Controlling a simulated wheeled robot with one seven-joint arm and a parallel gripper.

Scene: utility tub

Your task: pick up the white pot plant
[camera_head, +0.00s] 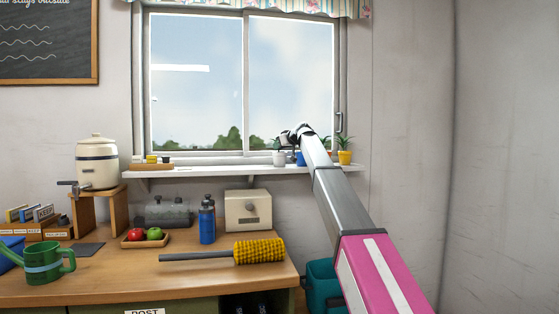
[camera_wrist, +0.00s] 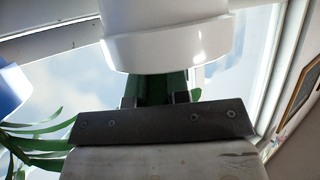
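The white pot (camera_head: 279,158) stands on the white window shelf (camera_head: 210,172), just below my gripper (camera_head: 284,139). In the wrist view the white pot (camera_wrist: 165,45) fills the top middle, shown upside down with its broad rim nearest my gripper. Its dark green plant (camera_wrist: 155,88) lies between and behind the two short fingertips of my gripper (camera_wrist: 156,98). The fingertips are apart, and I see no contact with the pot's wall. Most of the plant is hidden behind the gripper.
A blue pot (camera_head: 300,158) stands close right of the white pot; it also shows in the wrist view (camera_wrist: 12,88). A yellow pot (camera_head: 345,157) is farther right. The window (camera_head: 243,80) is behind the shelf. A tray (camera_head: 151,167) with small pots sits left, with bare shelf between.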

